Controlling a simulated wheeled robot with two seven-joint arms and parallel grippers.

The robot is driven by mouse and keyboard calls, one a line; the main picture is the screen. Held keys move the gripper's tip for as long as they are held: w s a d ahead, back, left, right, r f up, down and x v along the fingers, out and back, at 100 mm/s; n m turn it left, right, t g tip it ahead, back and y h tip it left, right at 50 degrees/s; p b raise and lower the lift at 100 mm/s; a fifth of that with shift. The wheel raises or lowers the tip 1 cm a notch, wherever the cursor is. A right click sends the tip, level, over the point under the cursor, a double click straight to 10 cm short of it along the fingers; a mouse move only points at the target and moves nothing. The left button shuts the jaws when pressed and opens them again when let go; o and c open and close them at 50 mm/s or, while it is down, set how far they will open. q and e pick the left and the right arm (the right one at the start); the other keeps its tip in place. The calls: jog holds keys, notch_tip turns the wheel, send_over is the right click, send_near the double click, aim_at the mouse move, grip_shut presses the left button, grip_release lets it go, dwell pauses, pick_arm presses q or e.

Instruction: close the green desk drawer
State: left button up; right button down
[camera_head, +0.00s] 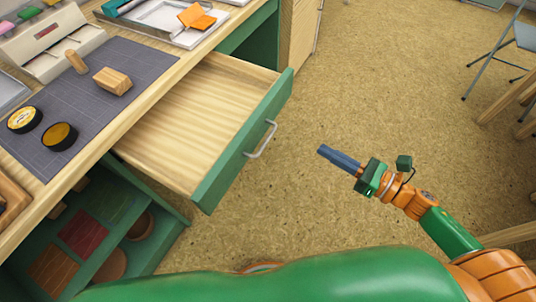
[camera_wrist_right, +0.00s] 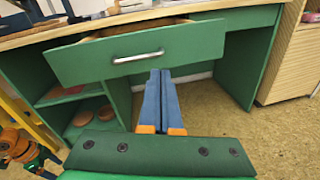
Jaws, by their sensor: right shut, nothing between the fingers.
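The green desk drawer (camera_head: 245,140) is pulled well out of the desk, and its pale wooden inside is empty. Its silver handle (camera_head: 262,139) is on the green front. My right gripper (camera_head: 322,151) is shut and empty, to the right of the drawer front and apart from it, pointing towards it. In the right wrist view the drawer front (camera_wrist_right: 190,50) spans the upper part, with the handle (camera_wrist_right: 138,57) above and left of the shut blue fingers (camera_wrist_right: 160,75). My left gripper is not in view in the head view.
On the desk top lie a grey mat (camera_head: 115,65) with a wooden stamp block (camera_head: 112,81) and two round inkpads, the open one dark-rimmed (camera_head: 59,136). Green shelves (camera_head: 115,225) are below. Open floor (camera_head: 370,70) lies right of the drawer. A folding chair (camera_head: 500,50) stands far right.

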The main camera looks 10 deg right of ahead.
aim_at(255, 127)
jog(key=w+a+n, duration=0.1)
jog(key=w+a, duration=0.1)
jog(key=a, duration=0.2)
jog(key=w+a+r+n+g+y+p, duration=0.1)
jog(key=w+a, duration=0.1)
jog(key=a, duration=0.3)
jog(key=w+a+n+y, duration=0.1)
jog(key=w+a+n, duration=0.1)
jog(key=a, duration=0.2)
jog(key=shift+w+a+r+g+p, duration=0.25)
jog(key=shift+a+r+g+p, duration=0.05)
jog(key=shift+a+r+p, duration=0.1)
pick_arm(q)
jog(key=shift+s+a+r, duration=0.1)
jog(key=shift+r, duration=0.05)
pick_arm(e)
jog(key=shift+w, duration=0.1)
